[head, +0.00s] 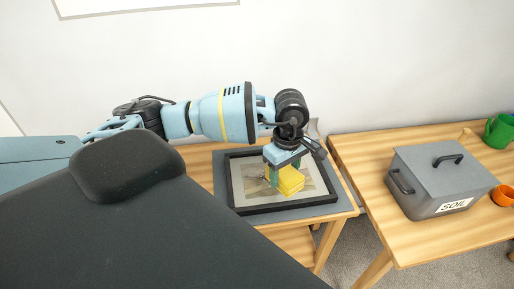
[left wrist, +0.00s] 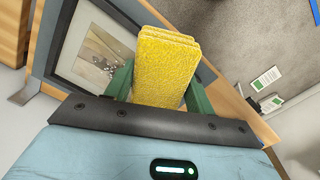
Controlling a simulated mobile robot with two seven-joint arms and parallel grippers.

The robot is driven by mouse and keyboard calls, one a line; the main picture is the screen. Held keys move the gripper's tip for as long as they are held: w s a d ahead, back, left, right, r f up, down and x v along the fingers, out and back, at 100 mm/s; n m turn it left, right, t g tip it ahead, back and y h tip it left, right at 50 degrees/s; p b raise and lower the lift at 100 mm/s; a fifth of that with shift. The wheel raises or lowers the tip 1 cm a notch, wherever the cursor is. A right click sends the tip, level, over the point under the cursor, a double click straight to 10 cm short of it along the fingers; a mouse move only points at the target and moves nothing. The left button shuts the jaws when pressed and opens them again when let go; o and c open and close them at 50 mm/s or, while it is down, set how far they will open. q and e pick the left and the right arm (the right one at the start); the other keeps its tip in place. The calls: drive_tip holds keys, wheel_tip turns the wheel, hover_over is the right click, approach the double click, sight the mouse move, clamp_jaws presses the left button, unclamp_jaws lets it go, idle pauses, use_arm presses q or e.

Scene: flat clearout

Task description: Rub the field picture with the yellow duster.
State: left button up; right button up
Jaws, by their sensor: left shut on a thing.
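The yellow duster (head: 288,181) is a thick folded cloth held between the green fingers of my left gripper (head: 285,172). It also fills the middle of the left wrist view (left wrist: 163,68), where my left gripper (left wrist: 158,88) is shut on it. The field picture (head: 245,190) lies flat in a dark frame on a grey mat on the wooden table. The duster is over the right part of the picture; I cannot tell whether it touches the surface. In the left wrist view the picture (left wrist: 90,52) shows left of the duster, partly hidden by it. My right gripper is not in view.
A second wooden table (head: 445,240) stands at the right, across a gap. On it are a grey lidded box (head: 430,180) labelled SOIL, a green mug (head: 500,131) and an orange pot (head: 503,195). White tags (left wrist: 266,79) lie on the carpet.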

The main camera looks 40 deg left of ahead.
use_arm(q)
drive_tip(key=w+a+f+n, duration=0.2)
drive_tip(key=a+n, duration=0.4)
drive_tip(key=n, duration=0.4)
drive_tip(key=w+a+f+n, duration=0.2)
drive_tip(key=a+n, duration=0.5)
drive_tip(key=n, duration=0.4)
drive_tip(key=shift+w+a+f+n, duration=0.25)
drive_tip(key=shift+w+f+n, duration=0.1)
drive_tip(key=shift+f, duration=0.35)
